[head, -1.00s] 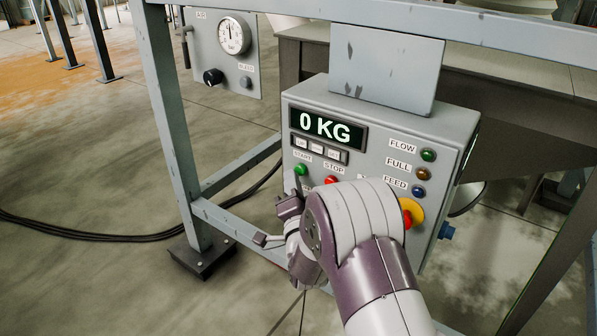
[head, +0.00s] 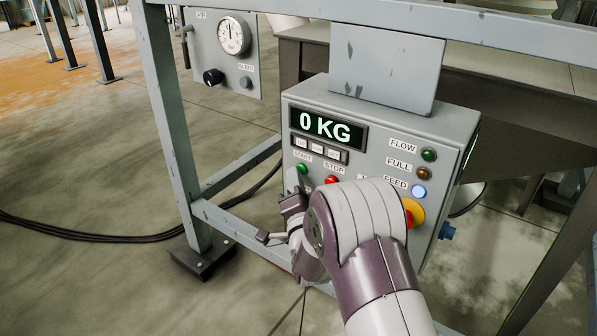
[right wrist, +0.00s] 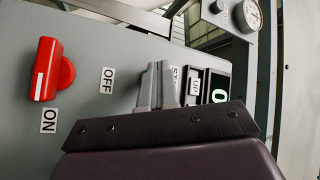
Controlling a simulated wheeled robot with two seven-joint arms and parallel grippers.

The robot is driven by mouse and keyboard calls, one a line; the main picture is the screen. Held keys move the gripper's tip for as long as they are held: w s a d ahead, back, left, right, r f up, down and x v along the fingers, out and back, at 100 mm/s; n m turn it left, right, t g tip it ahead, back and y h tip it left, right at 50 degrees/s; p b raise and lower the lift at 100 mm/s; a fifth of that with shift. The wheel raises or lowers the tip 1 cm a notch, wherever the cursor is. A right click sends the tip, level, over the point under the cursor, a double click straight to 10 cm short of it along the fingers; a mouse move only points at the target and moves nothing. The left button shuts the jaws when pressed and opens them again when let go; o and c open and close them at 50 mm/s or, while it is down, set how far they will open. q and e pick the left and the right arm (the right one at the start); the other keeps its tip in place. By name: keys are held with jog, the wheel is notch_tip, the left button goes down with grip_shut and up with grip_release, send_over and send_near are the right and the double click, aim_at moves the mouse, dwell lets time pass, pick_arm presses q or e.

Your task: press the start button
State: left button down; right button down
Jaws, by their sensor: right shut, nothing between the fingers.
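The grey control box (head: 375,135) hangs on the frame. Its green start button (head: 302,169) sits above the START side's lower panel, left of the red stop button (head: 332,180). My right gripper (head: 293,182) is shut and empty, its tips at the panel just below and left of the green button. I cannot tell whether they touch it. In the right wrist view the shut fingers (right wrist: 157,88) point at the panel and hide the start button. The display (head: 326,128) reads 0 KG. The FEED lamp (head: 419,191) glows pale blue. My left gripper is not in view.
A red ON/OFF selector (right wrist: 50,70) is beside my fingers in the right wrist view. A yellow-collared red button (head: 411,213) is partly behind my arm. A gauge panel (head: 222,52) hangs at the upper left. A frame post (head: 170,130) stands left of the box.

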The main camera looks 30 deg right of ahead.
dwell(0.3)
jog(key=shift+s+a, duration=0.35)
jog(key=shift+a, duration=0.45)
jog(key=a, duration=0.1)
jog(key=s+a, duration=0.1)
jog(key=a, duration=0.1)
jog(key=s+a, duration=0.1)
jog(key=shift+a, duration=0.35)
dwell(0.5)
